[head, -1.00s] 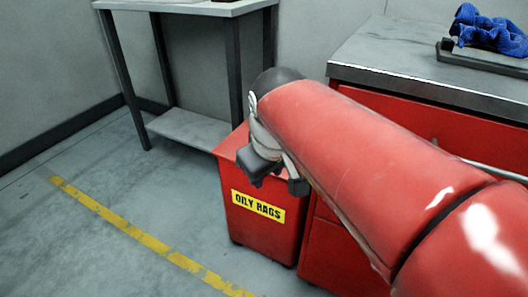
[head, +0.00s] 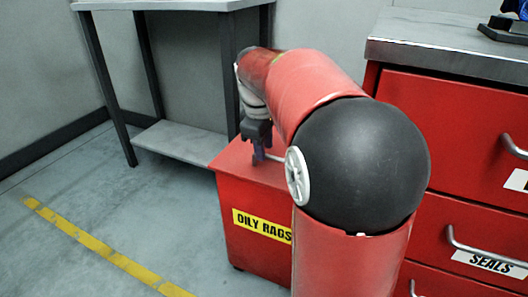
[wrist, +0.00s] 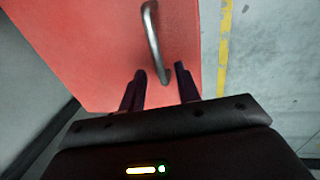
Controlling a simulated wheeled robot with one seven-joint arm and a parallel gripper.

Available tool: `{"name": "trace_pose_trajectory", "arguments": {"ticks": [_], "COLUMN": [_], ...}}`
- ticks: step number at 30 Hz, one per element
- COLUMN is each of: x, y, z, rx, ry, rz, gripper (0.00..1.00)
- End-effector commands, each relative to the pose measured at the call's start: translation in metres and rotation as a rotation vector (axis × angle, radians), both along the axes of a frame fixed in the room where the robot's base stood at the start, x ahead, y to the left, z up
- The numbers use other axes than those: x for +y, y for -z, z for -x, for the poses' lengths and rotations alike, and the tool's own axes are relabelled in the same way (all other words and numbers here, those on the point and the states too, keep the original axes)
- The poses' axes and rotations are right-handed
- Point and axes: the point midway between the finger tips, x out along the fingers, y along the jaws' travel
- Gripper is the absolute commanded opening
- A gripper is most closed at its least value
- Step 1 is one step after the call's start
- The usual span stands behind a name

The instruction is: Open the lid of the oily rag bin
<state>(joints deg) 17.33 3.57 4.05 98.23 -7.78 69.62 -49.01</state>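The oily rag bin (head: 262,255) is a red box with a yellow "OILY RAGS" label, standing on the floor left of the red drawer cabinet. Its flat red lid (head: 232,160) is closed. In the wrist view the lid (wrist: 95,50) fills the upper left, with a curved metal handle (wrist: 153,40) on it. My gripper (wrist: 161,74) is open, its two dark fingers apart near the lower end of the handle. In the head view my gripper (head: 260,155) points down over the lid. My arm hides the bin's right side.
A red cabinet (head: 455,205) with metal drawer handles stands close on the right. A grey table (head: 170,4) with dark legs and a low shelf (head: 180,140) is behind the bin. Floor (head: 80,210) with a yellow line is clear at left.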

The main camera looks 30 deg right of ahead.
Motion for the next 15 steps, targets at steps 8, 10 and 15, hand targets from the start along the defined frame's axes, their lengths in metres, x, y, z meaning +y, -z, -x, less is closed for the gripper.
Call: {"name": "trace_pose_trajectory", "arguments": {"ticks": [8, 10, 15], "x": [-0.0018, -0.0018, -0.0017], "y": [0.0114, 0.0112, 0.0111], "z": [-0.0013, -0.0013, -0.0012], "rx": [-0.002, -0.002, -0.001], "ry": [0.001, 0.001, 0.001], "rz": [0.000, 0.000, 0.001], "gripper": [0.33, 0.33, 0.19]}}
